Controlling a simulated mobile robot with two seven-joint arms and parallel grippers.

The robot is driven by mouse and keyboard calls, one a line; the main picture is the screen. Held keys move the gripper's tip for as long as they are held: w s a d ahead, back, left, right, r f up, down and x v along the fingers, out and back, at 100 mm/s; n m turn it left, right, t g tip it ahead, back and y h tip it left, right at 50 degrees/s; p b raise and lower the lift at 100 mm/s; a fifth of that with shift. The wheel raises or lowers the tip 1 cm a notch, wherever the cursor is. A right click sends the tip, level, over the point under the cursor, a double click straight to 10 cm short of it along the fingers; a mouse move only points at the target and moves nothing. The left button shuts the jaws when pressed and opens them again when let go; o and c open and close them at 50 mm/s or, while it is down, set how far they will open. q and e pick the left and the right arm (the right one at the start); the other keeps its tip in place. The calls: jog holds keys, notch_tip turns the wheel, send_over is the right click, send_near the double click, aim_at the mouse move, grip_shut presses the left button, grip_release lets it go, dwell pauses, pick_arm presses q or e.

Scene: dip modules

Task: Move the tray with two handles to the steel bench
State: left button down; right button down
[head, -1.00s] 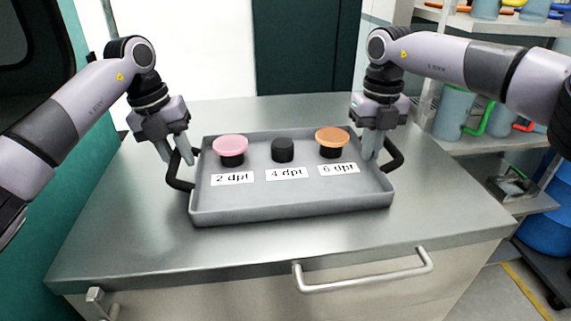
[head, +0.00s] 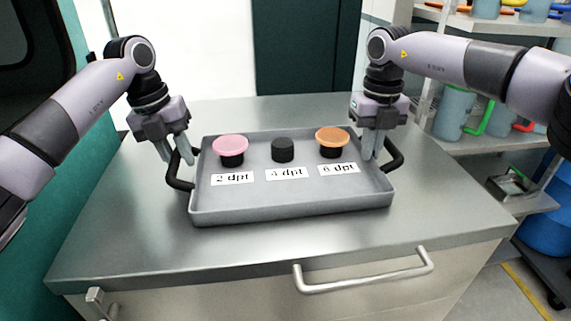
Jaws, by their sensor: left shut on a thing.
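The grey tray (head: 290,208) is over the steel bench top (head: 440,215), level, with a black handle at each end. I cannot tell whether it touches the steel. On it stand a pink-topped black module (head: 231,147), a plain black module (head: 282,150) and an orange-topped black module (head: 331,141), behind labels reading 2 dpt, 4 dpt and 6 dpt. My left gripper (head: 176,155) is shut on the left handle (head: 178,184). My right gripper (head: 374,150) is at the right handle (head: 394,157); its grip there is unclear.
The bench front has a bar handle (head: 365,278). Bare steel lies in front of the tray and to both sides. At the right stands a shelf (head: 490,143) with grey-blue jugs (head: 453,113). A blue barrel (head: 548,235) stands on the floor at the right edge.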

pick_arm(q)
jog(key=shift+r, duration=0.15)
pick_arm(e)
jog(key=shift+r, duration=0.1)
dwell(0.4)
